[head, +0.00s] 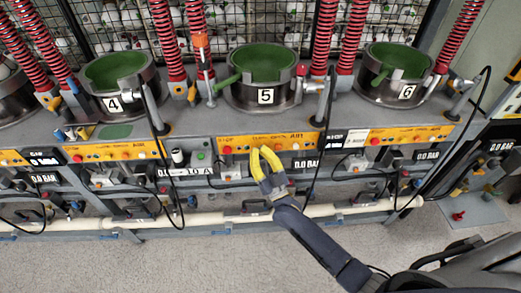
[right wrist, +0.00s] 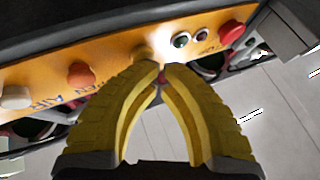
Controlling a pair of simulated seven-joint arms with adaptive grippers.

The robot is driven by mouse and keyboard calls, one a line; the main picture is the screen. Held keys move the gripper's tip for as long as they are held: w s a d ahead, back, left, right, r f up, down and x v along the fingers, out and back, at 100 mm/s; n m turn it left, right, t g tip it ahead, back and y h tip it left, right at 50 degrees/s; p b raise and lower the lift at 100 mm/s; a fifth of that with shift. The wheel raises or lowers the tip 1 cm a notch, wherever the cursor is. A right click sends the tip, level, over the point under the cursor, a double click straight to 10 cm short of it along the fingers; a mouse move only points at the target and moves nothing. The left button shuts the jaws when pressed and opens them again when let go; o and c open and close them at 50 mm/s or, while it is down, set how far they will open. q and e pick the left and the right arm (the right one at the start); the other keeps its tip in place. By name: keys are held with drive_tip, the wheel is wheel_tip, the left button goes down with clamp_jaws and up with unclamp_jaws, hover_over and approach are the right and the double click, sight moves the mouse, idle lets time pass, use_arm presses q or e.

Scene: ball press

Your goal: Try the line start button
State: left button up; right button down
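An orange control panel (head: 290,141) with a row of buttons runs below cup 5; it also fills the upper part of the right wrist view (right wrist: 120,62). No button is readably marked as line start. A small green button (right wrist: 181,40) and a red button (right wrist: 231,33) sit near my fingertips in the wrist view. Another green button (head: 200,155) is on a grey box left of the panel. My right gripper (head: 262,151) has its yellow fingers up at the panel's lower edge, tips drawn together with nothing seen held. Contact cannot be told. My left gripper is not in view.
Green-filled cups numbered 4 (head: 120,72), 5 (head: 265,65) and 6 (head: 395,60) stand on the grey bench among red springs. Black hoses loop in front of the panels. A white pipe (head: 345,209) runs low along the front. The floor (head: 200,262) is clear.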

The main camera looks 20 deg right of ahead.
drive_tip(key=shift+s, duration=0.15)
drive_tip(key=shift+s+a, duration=0.2)
drive_tip(key=shift+s, duration=0.55)
drive_tip(key=shift+s, duration=0.1)
drive_tip(key=shift+s+a, duration=0.25)
drive_tip(key=shift+s, duration=0.95)
drive_tip(key=shift+s+a, duration=0.25)
drive_tip(key=shift+s, duration=0.9)
